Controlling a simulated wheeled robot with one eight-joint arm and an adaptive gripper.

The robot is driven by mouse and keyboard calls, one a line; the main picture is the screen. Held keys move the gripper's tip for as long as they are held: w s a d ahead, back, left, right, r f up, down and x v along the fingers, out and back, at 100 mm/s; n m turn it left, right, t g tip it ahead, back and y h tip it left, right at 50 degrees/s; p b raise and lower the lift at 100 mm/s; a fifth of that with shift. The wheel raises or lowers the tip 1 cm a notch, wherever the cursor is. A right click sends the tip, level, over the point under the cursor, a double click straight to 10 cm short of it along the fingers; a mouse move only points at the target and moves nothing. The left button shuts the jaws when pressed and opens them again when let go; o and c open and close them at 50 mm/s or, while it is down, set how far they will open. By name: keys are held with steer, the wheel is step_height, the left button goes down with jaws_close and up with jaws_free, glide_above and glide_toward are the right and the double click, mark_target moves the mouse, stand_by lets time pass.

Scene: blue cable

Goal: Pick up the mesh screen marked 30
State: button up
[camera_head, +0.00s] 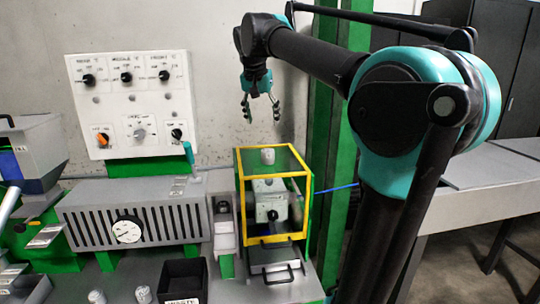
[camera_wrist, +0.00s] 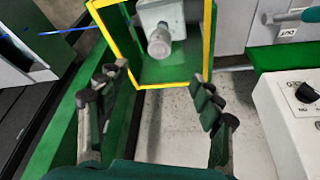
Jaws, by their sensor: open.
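I cannot make out a mesh screen marked 30 in either view; no such number is readable. My gripper (camera_head: 262,110) is open and empty, pointing down above and slightly left of the yellow-framed green machine (camera_head: 240,192). In the wrist view my gripper (camera_wrist: 160,74) has its two fingers spread apart, with the machine's yellow frame beyond them. A pale round knob or cap (camera_head: 267,156) shows at the machine's top; a similar one (camera_wrist: 159,44) shows between the fingers in the wrist view. Labelled flat grey pieces (camera_head: 46,236) lie at the far left, their markings too small to read.
A white control panel (camera_head: 112,90) hangs behind. A grey slatted box with a gauge (camera_head: 85,218) stands left of the machine. A black bin (camera_head: 182,281) and two small pale cylinders (camera_head: 143,294) are in front. A green post (camera_head: 345,100) rises to the right.

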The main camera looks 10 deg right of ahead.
glide_toward(268, 150)
steer(key=x, duration=0.5)
steer(key=shift+s+a+f, duration=0.15)
steer(key=shift+s+f, duration=0.15)
steer(key=shift+s, duration=0.05)
steer(key=shift+w+x, duration=0.1)
steer(key=shift+x, duration=1.25)
steer(key=shift+w+x, duration=0.15)
steer(key=shift+x, duration=1.15)
steer(key=shift+r, duration=0.1)
steer(key=shift+c, duration=0.2)
steer(key=c, duration=1.3)
steer(key=shift+r, duration=0.1)
steer(key=shift+c, duration=0.2)
